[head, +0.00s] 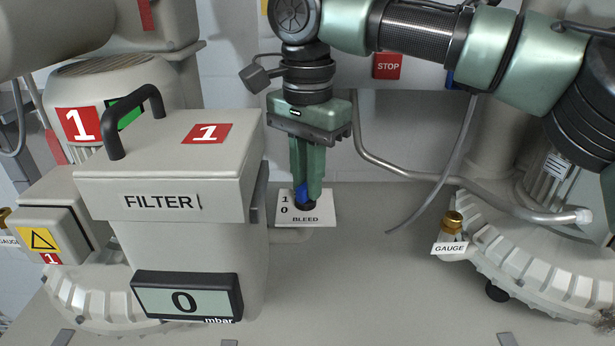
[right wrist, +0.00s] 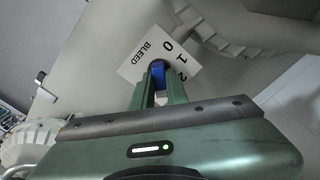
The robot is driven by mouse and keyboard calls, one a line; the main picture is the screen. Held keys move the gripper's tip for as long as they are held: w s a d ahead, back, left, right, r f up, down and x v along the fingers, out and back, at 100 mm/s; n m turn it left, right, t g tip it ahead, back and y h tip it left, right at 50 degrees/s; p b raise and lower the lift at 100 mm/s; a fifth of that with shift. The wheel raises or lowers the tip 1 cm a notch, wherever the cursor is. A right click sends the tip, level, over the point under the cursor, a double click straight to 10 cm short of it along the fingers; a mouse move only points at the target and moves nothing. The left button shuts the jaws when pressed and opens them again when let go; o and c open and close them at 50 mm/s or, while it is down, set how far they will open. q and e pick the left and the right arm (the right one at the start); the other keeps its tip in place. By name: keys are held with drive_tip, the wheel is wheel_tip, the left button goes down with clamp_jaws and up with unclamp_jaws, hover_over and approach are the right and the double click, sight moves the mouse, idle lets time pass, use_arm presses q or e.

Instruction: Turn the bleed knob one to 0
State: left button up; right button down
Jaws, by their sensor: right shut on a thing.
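The bleed knob is blue and stands on a white plate (head: 325,207) marked BLEED with figures 1 and 0, right of the filter box. My right gripper (head: 306,200) points down onto the knob (head: 302,192) and is shut on it. In the right wrist view the blue knob (right wrist: 158,74) sits between the green fingers of my gripper (right wrist: 158,82), and the plate (right wrist: 150,52) shows 0, 1 and part of a 2. The fingers hide much of the knob, so I cannot tell which figure it points at. My left gripper is not in view.
The filter box (head: 170,180) with a black handle (head: 133,120) stands close on the left; its display (head: 187,297) reads 0 mbar. A red STOP sign (head: 387,66) is behind. A brass gauge fitting (head: 452,222) and a ribbed housing (head: 520,260) stand right. A grey pipe (head: 420,176) runs behind.

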drive_tip(key=n+p, duration=0.2)
drive_tip(key=shift+r+p, duration=0.15)
drive_tip(key=shift+p, duration=0.2)
drive_tip(key=n, duration=0.3)
drive_tip(key=shift+a+p, duration=0.15)
drive_tip(key=shift+p, duration=0.25)
drive_tip(key=n, duration=0.3)
drive_tip(key=shift+f+n, duration=0.2)
drive_tip(key=shift+n, duration=0.1)
drive_tip(key=n, duration=0.4)
drive_tip(key=shift+a+n, duration=0.1)
drive_tip(key=shift+n, duration=0.2)
drive_tip(key=n, duration=0.4)
drive_tip(key=shift+a, duration=0.1)
drive_tip(key=shift+s+n, duration=0.1)
drive_tip(key=shift+n, duration=2)
drive_tip(key=c, duration=1.4)
unclamp_jaws()
